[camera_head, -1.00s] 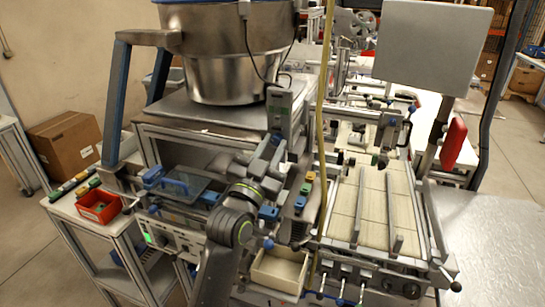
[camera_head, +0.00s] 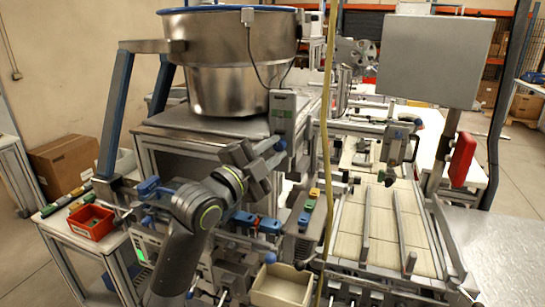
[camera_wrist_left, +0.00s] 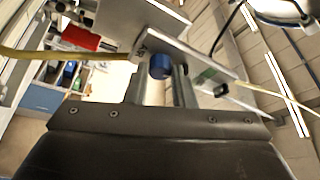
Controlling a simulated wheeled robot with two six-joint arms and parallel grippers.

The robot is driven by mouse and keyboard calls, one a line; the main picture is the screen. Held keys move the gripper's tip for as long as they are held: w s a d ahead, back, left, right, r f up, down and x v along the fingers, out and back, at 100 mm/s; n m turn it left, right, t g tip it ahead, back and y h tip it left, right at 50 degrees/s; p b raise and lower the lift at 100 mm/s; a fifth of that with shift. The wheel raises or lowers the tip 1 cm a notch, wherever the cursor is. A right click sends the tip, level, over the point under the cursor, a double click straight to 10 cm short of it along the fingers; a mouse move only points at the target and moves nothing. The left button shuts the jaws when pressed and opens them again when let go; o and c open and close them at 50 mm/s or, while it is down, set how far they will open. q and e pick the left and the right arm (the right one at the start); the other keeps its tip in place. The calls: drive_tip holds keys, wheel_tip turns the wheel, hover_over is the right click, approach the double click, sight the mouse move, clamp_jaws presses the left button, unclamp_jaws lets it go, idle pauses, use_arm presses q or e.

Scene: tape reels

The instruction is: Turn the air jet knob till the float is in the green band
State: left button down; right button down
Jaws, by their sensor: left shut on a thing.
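The air jet knob is a small blue cap. It shows in the left wrist view (camera_wrist_left: 160,66) and in the head view (camera_head: 281,145), at the bottom of a grey flow meter (camera_head: 283,112). A green mark shows on the meter face, and it also shows in the left wrist view (camera_wrist_left: 212,76). The float is too small to make out. My left gripper (camera_head: 272,150) reaches up from the lower left and is shut on the knob; its two fingers (camera_wrist_left: 160,84) stand either side of it. My right gripper is out of view.
A large metal bowl feeder (camera_head: 228,60) stands behind the meter. A yellow hose (camera_head: 328,130) hangs just to the right. A cream bin (camera_head: 282,286) lies below, a red bin (camera_head: 90,222) at left. A grey panel (camera_head: 436,60) stands at right.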

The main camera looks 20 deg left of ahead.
use_arm(q)
drive_tip(key=shift+m+g, duration=0.3)
drive_tip(key=shift+m, duration=0.3)
drive_tip(key=c, duration=1.2)
unclamp_jaws()
drive_tip(key=shift+w+a, duration=0.1)
drive_tip(key=shift+c, duration=0.2)
drive_tip(key=shift+r, duration=0.1)
